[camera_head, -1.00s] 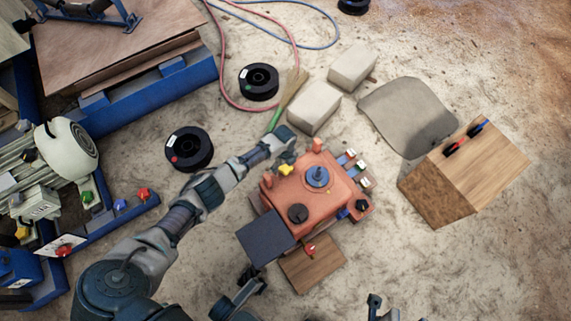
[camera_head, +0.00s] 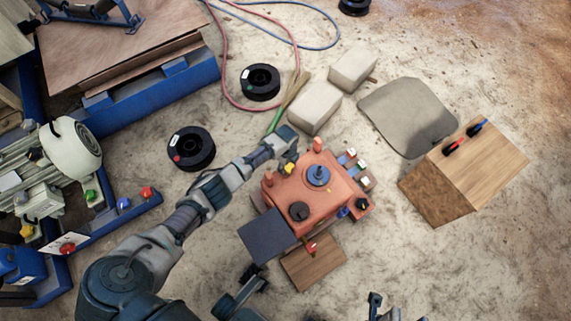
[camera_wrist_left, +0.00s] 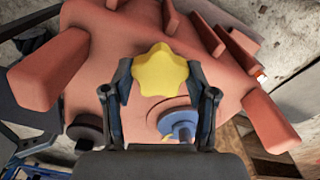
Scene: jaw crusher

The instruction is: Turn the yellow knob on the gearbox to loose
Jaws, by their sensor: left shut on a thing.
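The gearbox (camera_head: 325,196) is an orange-red block on the ground at the middle of the head view. Its yellow star-shaped knob (camera_head: 290,168) is at the upper left corner, partly covered by my left gripper (camera_head: 286,154). In the left wrist view the yellow knob (camera_wrist_left: 160,72) sits between the two fingers of my left gripper (camera_wrist_left: 160,80), which is shut on it. Dark parts of my own body show at the bottom edge of the head view; whether one is my right gripper is unclear.
The gearbox also carries a blue knob (camera_head: 318,175) and a black knob (camera_head: 298,212). A wooden box (camera_head: 465,170) stands to the right. Pale blocks (camera_head: 314,108), black spools (camera_head: 191,148) and hoses (camera_head: 222,60) lie behind. Blue machinery (camera_head: 150,90) fills the left.

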